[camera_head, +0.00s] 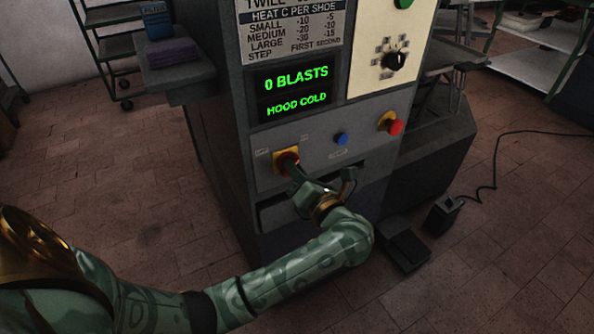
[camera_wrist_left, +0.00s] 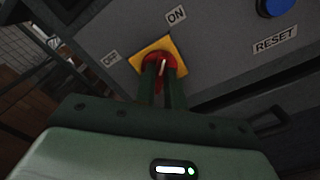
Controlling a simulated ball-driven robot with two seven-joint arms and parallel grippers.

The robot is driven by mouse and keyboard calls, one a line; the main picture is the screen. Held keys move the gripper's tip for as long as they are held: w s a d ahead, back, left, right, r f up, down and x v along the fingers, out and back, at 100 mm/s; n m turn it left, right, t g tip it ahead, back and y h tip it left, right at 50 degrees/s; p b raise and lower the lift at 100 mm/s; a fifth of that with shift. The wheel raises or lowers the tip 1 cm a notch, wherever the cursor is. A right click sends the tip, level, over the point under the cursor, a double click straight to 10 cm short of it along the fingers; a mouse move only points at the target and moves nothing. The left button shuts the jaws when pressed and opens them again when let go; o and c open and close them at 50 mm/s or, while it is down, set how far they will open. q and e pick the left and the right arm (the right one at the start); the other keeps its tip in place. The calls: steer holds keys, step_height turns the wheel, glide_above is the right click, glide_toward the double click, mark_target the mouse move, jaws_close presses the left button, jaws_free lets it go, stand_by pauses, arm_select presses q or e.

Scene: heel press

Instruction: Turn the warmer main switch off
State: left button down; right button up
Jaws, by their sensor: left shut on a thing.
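The main switch (camera_head: 286,160) is a red rotary knob on a yellow plate, low on the left of the grey machine's front panel. It also shows in the left wrist view (camera_wrist_left: 159,60), with an ON label above and an OFF label to its left. A pale line on the red knob points up near the ON side. My left gripper (camera_head: 293,172) reaches it from below, and its two green fingers (camera_wrist_left: 162,78) are shut on the knob, hiding part of it. My right gripper is in neither view.
A blue RESET button (camera_head: 341,138) and a red button on yellow (camera_head: 394,126) sit right of the switch. The screen (camera_head: 295,90) reads 0 BLASTS, HOOD COLD. A black selector dial (camera_head: 394,61) is higher up. A pedal (camera_head: 405,249) and a cabled box (camera_head: 442,215) lie on the floor.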

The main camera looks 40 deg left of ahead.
arm_select(q)
steer(key=shift+f, duration=0.1)
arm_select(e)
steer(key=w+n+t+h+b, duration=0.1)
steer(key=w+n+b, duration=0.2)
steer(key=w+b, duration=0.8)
arm_select(q)
steer(key=shift+s+f+n, duration=0.1)
steer(key=shift+n, duration=4.4)
steer(key=shift+s+n, duration=0.1)
steer(key=shift+n, duration=4.4)
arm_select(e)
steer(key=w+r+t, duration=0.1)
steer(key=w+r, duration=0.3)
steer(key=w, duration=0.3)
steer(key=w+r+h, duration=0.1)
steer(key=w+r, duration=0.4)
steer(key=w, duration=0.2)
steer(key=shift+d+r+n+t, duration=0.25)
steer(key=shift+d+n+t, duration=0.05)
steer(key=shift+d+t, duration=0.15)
arm_select(q)
steer(key=c, duration=1.5)
jaws_free()
